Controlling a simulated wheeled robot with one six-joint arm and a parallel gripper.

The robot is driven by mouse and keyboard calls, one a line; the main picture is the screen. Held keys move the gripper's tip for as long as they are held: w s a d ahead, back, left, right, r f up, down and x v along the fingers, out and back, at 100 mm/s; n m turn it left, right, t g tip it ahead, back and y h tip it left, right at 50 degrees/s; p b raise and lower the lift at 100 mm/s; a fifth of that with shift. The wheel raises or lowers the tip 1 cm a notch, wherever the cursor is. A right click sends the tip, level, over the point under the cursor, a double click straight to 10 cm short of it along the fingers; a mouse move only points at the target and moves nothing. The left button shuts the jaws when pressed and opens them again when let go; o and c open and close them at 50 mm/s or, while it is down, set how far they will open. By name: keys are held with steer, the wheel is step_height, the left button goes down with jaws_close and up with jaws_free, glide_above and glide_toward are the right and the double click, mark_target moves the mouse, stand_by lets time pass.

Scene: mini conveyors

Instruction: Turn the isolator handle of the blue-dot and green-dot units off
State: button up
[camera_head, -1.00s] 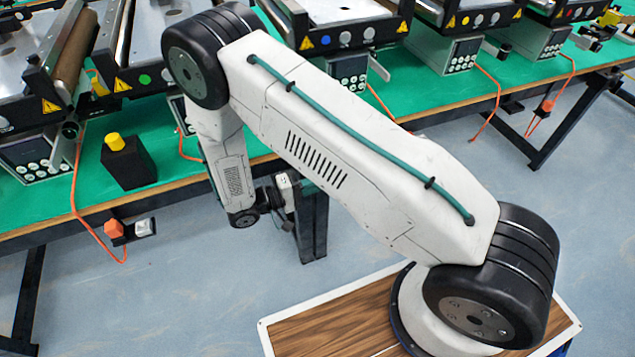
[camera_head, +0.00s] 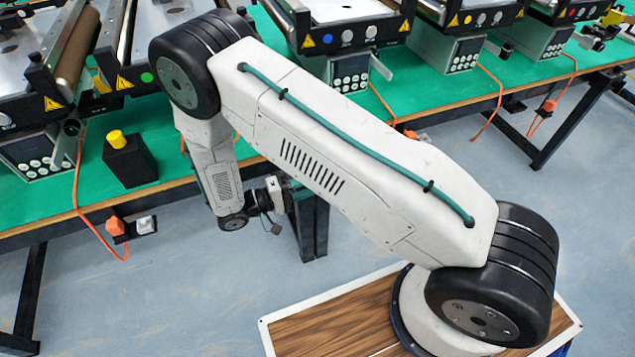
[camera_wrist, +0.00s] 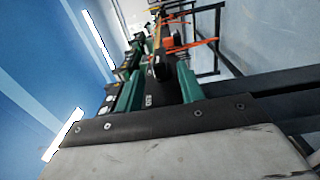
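The green dot (camera_head: 147,78) marks a unit at the left in the head view. Orange (camera_head: 115,226) and white (camera_head: 146,225) fittings sit at the table's front edge below the green-dot side; another orange fitting (camera_head: 408,134) shows past my forearm. I cannot make out either isolator handle's position. My gripper (camera_wrist: 158,82) is open and empty in the wrist view, with green fingers apart. In the head view it hangs by the table's front edge, partly hidden.
A black box with a yellow button (camera_head: 117,139) stands on the green tabletop (camera_head: 420,110). Yellow-dot (camera_head: 467,19) and red-dot (camera_head: 575,12) units stand further right. Orange cables hang over the edge. A black table leg (camera_head: 310,225) is near my gripper. Open floor lies in front.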

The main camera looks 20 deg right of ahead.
steer(key=shift+a, duration=2.35)
steer(key=s+d+r+y, duration=0.4)
steer(key=s+r+y, duration=0.2)
steer(key=r, duration=0.6)
steer(key=s+d+r+t+y, duration=0.1)
steer(key=s+d+r+y, duration=0.4)
steer(key=s+r, duration=0.3)
steer(key=s+d+r+y, duration=0.4)
steer(key=s+r+y, duration=0.3)
steer(key=r, duration=0.9)
steer(key=shift+s+d, duration=0.3)
steer(key=shift+s, duration=0.25)
